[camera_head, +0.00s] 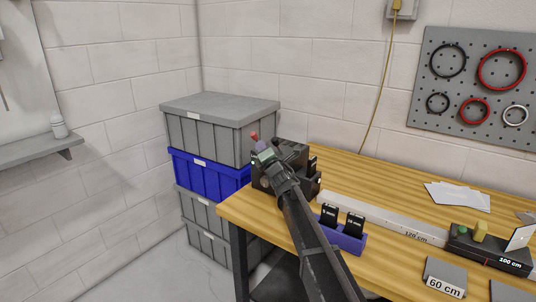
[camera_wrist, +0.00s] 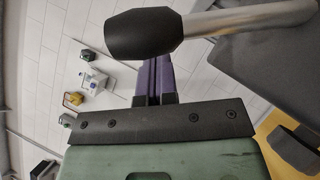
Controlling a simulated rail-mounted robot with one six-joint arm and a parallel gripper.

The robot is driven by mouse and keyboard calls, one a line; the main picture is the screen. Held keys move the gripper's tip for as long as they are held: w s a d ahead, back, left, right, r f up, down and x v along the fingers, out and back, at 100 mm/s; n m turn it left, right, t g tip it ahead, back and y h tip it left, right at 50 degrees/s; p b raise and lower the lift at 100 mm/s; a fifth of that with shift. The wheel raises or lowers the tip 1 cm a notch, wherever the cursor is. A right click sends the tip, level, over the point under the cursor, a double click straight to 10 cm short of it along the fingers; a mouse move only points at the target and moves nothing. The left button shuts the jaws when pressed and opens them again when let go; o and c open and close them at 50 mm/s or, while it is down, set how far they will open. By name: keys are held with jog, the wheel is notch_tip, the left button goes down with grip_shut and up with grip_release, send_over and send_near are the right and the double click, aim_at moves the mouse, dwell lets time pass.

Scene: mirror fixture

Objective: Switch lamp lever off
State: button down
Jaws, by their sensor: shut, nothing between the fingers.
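In the wrist view a lever shows as a metal rod (camera_wrist: 250,19) with a black rounded knob (camera_wrist: 143,34), extending from a dark grey body (camera_wrist: 245,65) at the right. My gripper (camera_wrist: 152,65) has its purple fingers shut together, with nothing between them. Its fingertips appear close by the knob; I cannot tell whether they touch it. In the head view my gripper (camera_head: 262,146) is at the bench's far left corner, beside a dark box-like fixture (camera_head: 292,152). A small red piece (camera_head: 254,136) shows by the fingertips. The lever is not clearly visible there.
A wooden bench (camera_head: 375,178) holds a blue block with dark pieces (camera_head: 341,240), a long light bar (camera_head: 385,222) and papers (camera_head: 458,197). Stacked crates (camera_head: 215,135) stand left of the bench. A pegboard with rings (camera_head: 480,85) hangs on the back wall.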

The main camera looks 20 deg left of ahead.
aim_at(257, 136)
jog(key=shift+x, duration=1.55)
jog(key=shift+w+d+r+p, duration=0.15)
jog(key=shift+w+r+p, duration=0.25)
jog(key=shift+p, duration=0.2)
jog(key=shift+s, duration=0.1)
jog(key=shift+s+d+f, duration=0.15)
jog(key=r+b+v, duration=0.1)
jog(key=b+v, duration=0.2)
jog(key=v, duration=1)
jog(key=shift+s+b, duration=0.3)
jog(key=shift+s, duration=0.15)
